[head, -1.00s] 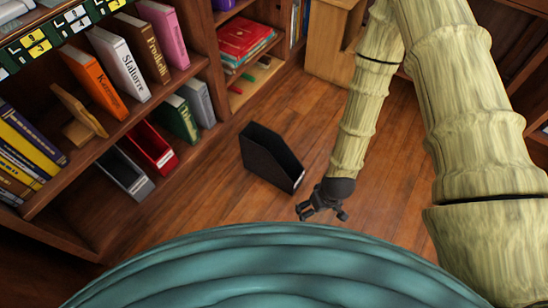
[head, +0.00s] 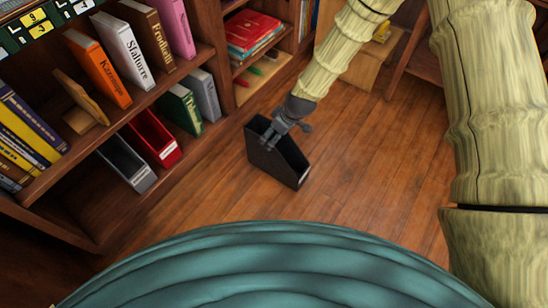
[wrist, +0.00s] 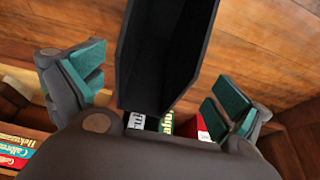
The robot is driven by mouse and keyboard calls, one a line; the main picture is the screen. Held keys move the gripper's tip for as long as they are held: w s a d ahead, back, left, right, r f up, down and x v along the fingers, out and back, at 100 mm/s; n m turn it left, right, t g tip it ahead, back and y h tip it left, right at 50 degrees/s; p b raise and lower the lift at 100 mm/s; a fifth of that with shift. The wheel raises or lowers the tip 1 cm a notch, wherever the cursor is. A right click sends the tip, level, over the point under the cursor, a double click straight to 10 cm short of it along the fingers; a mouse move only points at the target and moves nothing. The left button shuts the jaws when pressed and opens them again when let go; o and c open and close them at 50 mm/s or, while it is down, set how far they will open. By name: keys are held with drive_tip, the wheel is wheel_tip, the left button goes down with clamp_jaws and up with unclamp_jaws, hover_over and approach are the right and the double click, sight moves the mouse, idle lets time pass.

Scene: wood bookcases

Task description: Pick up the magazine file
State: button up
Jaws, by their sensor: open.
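The black magazine file (head: 283,162) stands on the wood floor in front of the bookcase, its open top facing up. My gripper (head: 275,140) is over the file's upper end, and its dark body hides part of the opening. In the wrist view, the file (wrist: 165,60) lies between the two teal-padded fingers of my gripper (wrist: 155,90). The fingers are spread wide, one on each side of the file, with a visible gap to each wall. Whether the palm touches the file cannot be told.
The bookcase (head: 205,60) at left holds several upright books, with a red file (head: 152,140) and a grey file (head: 128,163) on its low shelf. A wooden box-like piece (head: 370,67) stands at the back. The floor (head: 370,150) right of the black file is clear.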

drive_tip(key=b, duration=0.4)
approach(271, 138)
drive_tip(key=shift+s+a+f, duration=1.2)
drive_tip(key=shift+a+f, duration=0.35)
drive_tip(key=c, duration=1.5)
